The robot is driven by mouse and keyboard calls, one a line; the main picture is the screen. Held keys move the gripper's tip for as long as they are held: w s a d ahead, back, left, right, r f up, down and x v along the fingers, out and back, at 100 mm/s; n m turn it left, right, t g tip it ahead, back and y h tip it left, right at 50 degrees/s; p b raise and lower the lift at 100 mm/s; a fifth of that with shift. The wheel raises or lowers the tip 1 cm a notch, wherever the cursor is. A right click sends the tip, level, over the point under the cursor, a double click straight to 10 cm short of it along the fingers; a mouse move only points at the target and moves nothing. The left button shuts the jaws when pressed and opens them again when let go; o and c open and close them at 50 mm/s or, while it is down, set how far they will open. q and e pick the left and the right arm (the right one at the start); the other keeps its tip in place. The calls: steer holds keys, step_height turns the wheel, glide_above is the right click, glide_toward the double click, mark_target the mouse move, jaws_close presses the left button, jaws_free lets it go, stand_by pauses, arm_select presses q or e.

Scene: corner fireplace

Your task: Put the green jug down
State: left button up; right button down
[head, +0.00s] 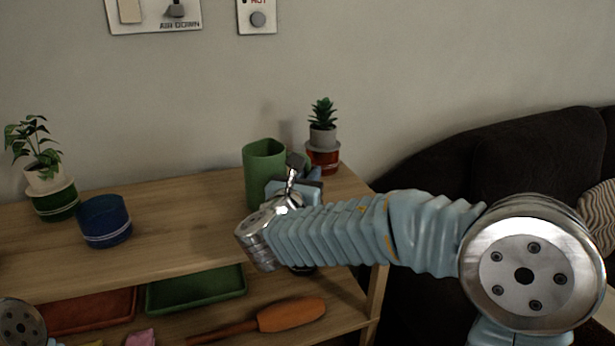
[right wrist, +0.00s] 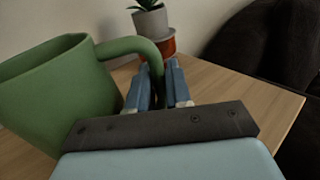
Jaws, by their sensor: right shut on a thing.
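The green jug (head: 264,165) is at the right part of the wooden shelf's top. It stands upright in the head view; I cannot tell whether its base touches the wood. In the right wrist view the jug (right wrist: 45,100) fills the left side, and its handle (right wrist: 135,47) curves down between the fingers. My right gripper (head: 297,172) is shut on that handle; its blue fingers (right wrist: 160,88) also show in the right wrist view. The jug's lower right side is hidden by the gripper in the head view. My left gripper is not in view.
A small succulent pot (head: 322,135) on a red container (head: 323,158) stands close behind the jug. A blue container (head: 104,221) and a potted plant (head: 42,172) on a green container (head: 56,201) stand left. Bare wood (head: 180,215) lies between. A dark sofa (head: 470,165) is right.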

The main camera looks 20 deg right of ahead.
steer(key=shift+f, duration=0.2)
steer(key=c, duration=1.1)
jaws_free()
steer(key=shift+o, duration=0.2)
steer(key=shift+r, duration=0.1)
steer(key=shift+r, duration=0.15)
steer(key=b+v, duration=0.1)
steer(key=v, duration=1.1)
